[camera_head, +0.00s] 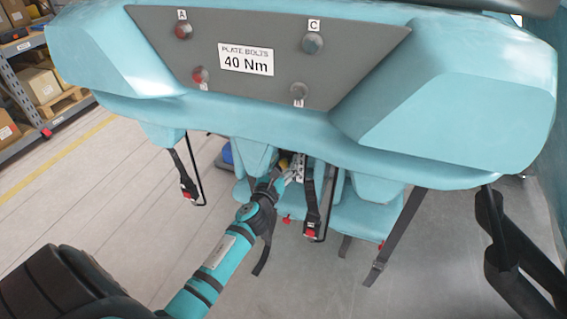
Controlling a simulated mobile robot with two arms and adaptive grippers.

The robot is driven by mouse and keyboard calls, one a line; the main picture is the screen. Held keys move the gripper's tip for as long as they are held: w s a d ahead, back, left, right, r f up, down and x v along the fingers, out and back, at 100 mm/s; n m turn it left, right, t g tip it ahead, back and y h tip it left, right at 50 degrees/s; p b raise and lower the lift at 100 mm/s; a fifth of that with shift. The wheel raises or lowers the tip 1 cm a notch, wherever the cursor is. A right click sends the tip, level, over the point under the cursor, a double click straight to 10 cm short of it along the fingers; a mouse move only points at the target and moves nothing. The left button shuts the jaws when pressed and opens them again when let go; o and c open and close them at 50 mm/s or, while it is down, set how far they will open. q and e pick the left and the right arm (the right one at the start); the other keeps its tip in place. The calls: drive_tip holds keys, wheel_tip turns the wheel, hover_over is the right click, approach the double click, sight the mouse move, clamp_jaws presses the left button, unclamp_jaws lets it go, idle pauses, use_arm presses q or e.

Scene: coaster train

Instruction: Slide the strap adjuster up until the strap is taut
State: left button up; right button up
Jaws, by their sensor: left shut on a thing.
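My left gripper (284,177) is in the middle of the view, in front of the light-blue seats and below the big teal panel. It is shut on a small part at a dark strap (264,254), which I take for the strap adjuster; my fingers mostly hide it. The strap's lower end hangs down below my wrist. I cannot tell how taut the strap is above the gripper. My right gripper is not in view.
A strap with a red buckle (312,232) hangs close right of my left gripper. The teal panel (450,120) overhangs from above.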

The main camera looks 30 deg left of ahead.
use_arm(q)
drive_tip(key=shift+r, duration=0.9)
drive_tip(key=shift+f, duration=0.1)
drive_tip(key=o, duration=1)
drive_tip(key=shift+c, duration=0.2)
drive_tip(key=shift+f, duration=0.1)
drive_tip(key=shift+s+d, duration=0.1)
drive_tip(key=shift+s, duration=0.2)
drive_tip(key=v, duration=1.1)
drive_tip(key=shift+s, duration=0.2)
